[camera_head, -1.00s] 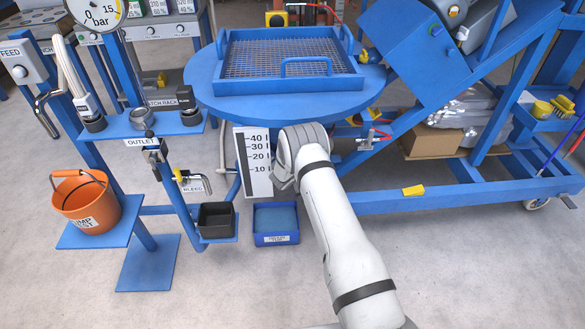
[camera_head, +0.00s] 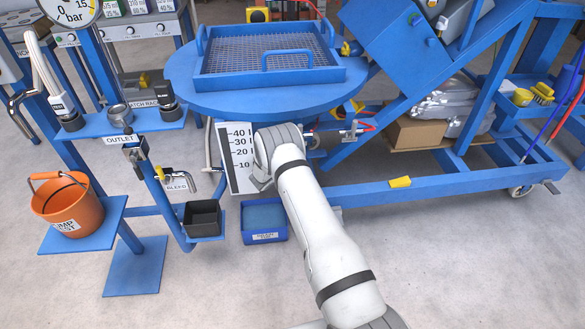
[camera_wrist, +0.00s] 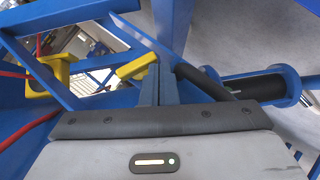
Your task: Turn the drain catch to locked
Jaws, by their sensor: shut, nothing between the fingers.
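My gripper (camera_wrist: 158,78) is shut and empty in the wrist view, its two fingers pressed together and pointing in among blue frame parts. A yellow bar (camera_wrist: 137,66) shows just left of the fingertips; I cannot tell whether they touch. A black cylinder (camera_wrist: 252,87) in a blue flanged holder lies to the right. I cannot tell which part is the drain catch. In the head view my wrist is below the round blue table (camera_head: 225,100), in front of the level scale (camera_head: 240,155), and hides my fingers. A small metal fitting with a red hose (camera_head: 352,130) is right of it.
A yellow block (camera_wrist: 62,70) and red hoses are at the left of the wrist view. In the head view, a blue bin (camera_head: 246,222), a black cup (camera_head: 202,232) and an orange bucket (camera_head: 75,218) stand left. A blue frame rail (camera_head: 450,192) runs right. Foreground floor is open.

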